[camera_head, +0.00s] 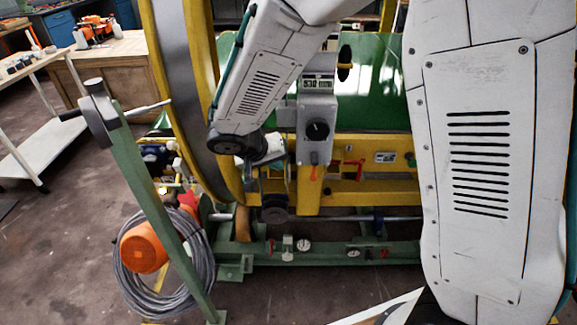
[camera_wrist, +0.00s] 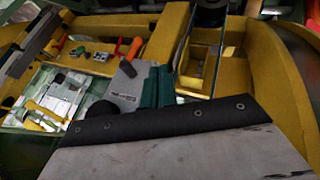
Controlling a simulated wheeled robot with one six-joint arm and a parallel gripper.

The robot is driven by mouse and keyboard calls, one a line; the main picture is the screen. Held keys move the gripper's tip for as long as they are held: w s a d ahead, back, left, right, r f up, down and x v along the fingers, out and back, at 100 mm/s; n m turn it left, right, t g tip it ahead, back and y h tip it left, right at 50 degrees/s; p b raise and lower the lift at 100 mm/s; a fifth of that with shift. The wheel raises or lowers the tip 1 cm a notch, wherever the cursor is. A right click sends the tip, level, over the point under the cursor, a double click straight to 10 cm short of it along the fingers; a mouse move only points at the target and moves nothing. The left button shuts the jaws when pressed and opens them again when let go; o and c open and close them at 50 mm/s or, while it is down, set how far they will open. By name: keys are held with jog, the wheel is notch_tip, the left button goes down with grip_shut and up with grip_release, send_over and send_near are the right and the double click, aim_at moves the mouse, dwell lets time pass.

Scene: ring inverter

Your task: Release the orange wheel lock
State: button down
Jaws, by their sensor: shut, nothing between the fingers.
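In the wrist view a short orange handle (camera_wrist: 135,48) stands just past the grey control box. In the head view an orange-red lever (camera_head: 313,173) hangs under the grey control box (camera_head: 316,115); it looks like the same part. I cannot be sure that it is the wheel lock, as no label shows. My gripper (camera_head: 277,165) is left of the box's lower end, above the base frame, partly hidden by my wrist. In the wrist view my gripper (camera_wrist: 158,75) shows as teal fingers with dark tips, close together and empty, beside the box and apart from the orange handle.
A large yellow ring (camera_head: 207,100) stands left of my arm. A red valve handle (camera_head: 352,167) sits on the yellow beam (camera_head: 370,190) to the right.

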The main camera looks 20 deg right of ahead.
aim_at(314, 167)
jog(key=w+d+f, duration=0.2)
jog(key=d+f, duration=0.5)
jog(key=d, duration=0.1)
jog(key=shift+w+d, duration=0.15)
jog(key=shift+d, duration=0.1)
